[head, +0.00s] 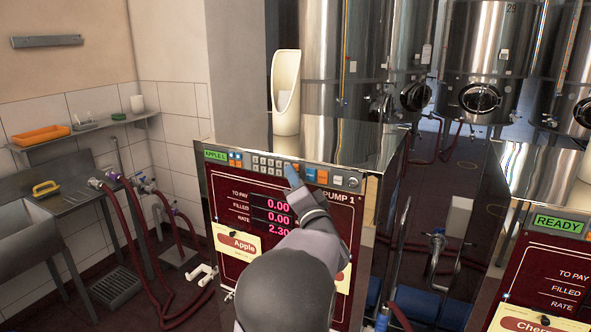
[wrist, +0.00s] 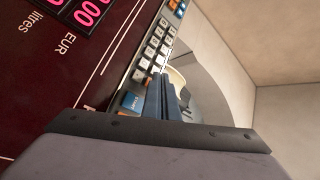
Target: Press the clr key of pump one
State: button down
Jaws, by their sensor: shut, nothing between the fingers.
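Pump one (head: 338,228) is a dark red cabinet marked PUMP 1, with a steel key strip (head: 348,176) along its top front edge. A block of small pale keys (head: 268,164) sits on this strip; the wrist view also shows these keys (wrist: 152,47). A blue key (wrist: 131,101) lies below them in the wrist view, close beside the fingertips. No clr label is readable, so I cannot tell which key it is. My gripper (head: 291,172) is shut and empty, with its blue-grey fingers at the strip, just right of the pale keys. Contact cannot be told.
A tall cream scoop-like container (head: 286,95) stands on the pump's top. A second pump (head: 550,275) with a green READY display stands at the right. Steel tanks (head: 480,60) fill the back. Red hoses (head: 165,265) hang at the left by the sink.

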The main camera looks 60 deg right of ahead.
jog(key=shift+a, duration=0.25)
jog(key=shift+a+b, duration=0.45)
jog(key=shift+a, duration=2.05)
